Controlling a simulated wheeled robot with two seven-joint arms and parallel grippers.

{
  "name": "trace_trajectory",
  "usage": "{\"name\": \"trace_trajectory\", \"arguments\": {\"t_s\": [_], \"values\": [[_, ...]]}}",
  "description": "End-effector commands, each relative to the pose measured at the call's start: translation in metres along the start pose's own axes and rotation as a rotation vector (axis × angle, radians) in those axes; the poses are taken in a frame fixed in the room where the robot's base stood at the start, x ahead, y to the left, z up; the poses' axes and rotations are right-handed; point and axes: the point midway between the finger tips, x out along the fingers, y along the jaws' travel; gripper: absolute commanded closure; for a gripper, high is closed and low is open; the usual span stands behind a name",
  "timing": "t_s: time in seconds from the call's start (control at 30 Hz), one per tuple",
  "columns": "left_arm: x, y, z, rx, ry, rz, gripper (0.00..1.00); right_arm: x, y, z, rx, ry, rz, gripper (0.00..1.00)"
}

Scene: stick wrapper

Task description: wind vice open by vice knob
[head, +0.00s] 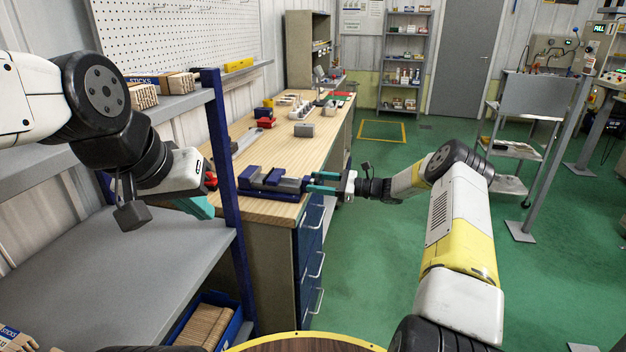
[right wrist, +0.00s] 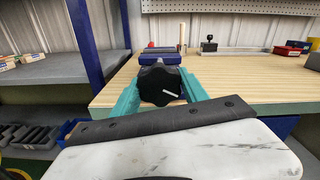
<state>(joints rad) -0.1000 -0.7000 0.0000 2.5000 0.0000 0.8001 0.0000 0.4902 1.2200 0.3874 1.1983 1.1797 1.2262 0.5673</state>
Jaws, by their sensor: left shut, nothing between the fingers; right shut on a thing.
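The blue and grey vice (head: 270,181) sits on the near end of the wooden workbench; it also shows in the right wrist view (right wrist: 146,60). Its black lobed vice knob (right wrist: 160,84) with a white mark faces my right wrist camera. My right gripper (head: 322,183) reaches in from the right. Its teal fingers (right wrist: 160,92) stand on either side of the knob and are shut on it. My left gripper (head: 201,205) is shut and empty, left of the vice near the blue shelf post. The head view is too small to show the knob clearly.
The blue post (head: 222,150) and grey shelves (head: 150,255) stand between my left arm and the workbench (head: 300,150). Red, blue and grey items lie farther along the bench. A blue box of sticks (head: 205,325) is on the lower shelf. Green floor right of the bench is open.

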Motion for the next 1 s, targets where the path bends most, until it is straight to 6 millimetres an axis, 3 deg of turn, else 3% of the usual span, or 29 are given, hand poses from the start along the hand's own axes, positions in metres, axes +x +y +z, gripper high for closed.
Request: {"name": "trace_trajectory", "arguments": {"t_s": [0.33,0.37,0.47,0.8,1.0], "values": [[0.000,0.000,0.000,0.000,0.000,0.000,1.00,0.000,0.000,0.000,-0.037,0.001,-0.001,0.89],[0.000,0.000,0.000,0.000,0.000,0.000,1.00,-0.001,0.000,0.000,-0.037,0.001,-0.001,0.44],[0.000,0.000,0.000,0.000,0.000,0.000,1.00,0.000,0.000,0.000,-0.037,0.001,-0.001,0.27],[0.000,0.000,0.000,0.000,0.000,0.000,1.00,-0.003,0.000,0.000,-0.036,0.001,-0.001,0.27],[0.000,0.000,0.000,0.000,0.000,0.000,1.00,-0.030,-0.001,0.000,-0.036,0.003,-0.004,0.27]]}}
